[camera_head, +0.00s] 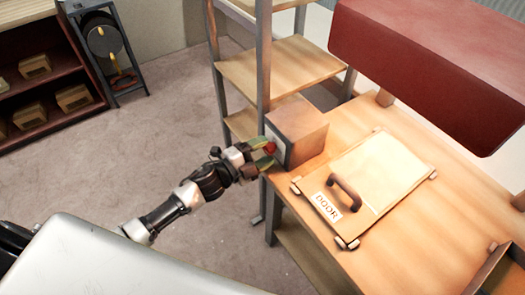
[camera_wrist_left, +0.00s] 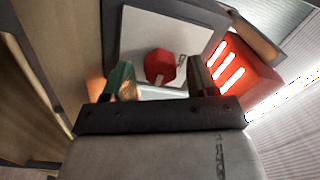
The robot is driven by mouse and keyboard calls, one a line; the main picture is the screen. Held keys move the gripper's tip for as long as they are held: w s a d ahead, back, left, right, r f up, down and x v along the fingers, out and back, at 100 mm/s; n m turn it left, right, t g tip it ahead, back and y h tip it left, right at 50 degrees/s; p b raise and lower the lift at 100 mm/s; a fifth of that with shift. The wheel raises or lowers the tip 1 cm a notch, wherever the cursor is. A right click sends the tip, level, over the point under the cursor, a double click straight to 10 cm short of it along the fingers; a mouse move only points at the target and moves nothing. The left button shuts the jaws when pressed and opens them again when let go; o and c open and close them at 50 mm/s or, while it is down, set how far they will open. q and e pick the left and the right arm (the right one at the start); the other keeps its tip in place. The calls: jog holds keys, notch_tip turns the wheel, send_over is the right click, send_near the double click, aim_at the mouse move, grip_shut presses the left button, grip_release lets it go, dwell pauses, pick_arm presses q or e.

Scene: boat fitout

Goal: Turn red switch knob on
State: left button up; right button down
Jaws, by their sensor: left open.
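The red switch knob (camera_head: 270,147) sits on a pale plate on the side of a brown box (camera_head: 299,131), which stands at the left edge of the wooden workbench. In the left wrist view the knob (camera_wrist_left: 160,66) is a red faceted shape with a light mark at its lower edge, on a white panel (camera_wrist_left: 140,35). My left gripper (camera_head: 262,154) is open, its two fingers at the knob in the head view. In the left wrist view the fingertips (camera_wrist_left: 160,82) lie to either side of the knob, with no clear contact. My right gripper is not in view.
A panel labelled DOOR (camera_head: 375,180) with a dark handle lies on the workbench (camera_head: 420,245). A large dark red block (camera_head: 430,60) hangs over the bench. A wooden shelf unit (camera_head: 275,70) stands behind the box. The floor (camera_head: 150,150) at left is clear.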

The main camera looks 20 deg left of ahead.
pick_arm(q)
jog(key=b+v, duration=0.1)
jog(key=v, duration=0.9)
jog(key=shift+s+a+b, duration=0.25)
jog(key=shift+s+b, duration=0.05)
jog(key=shift+b, duration=0.05)
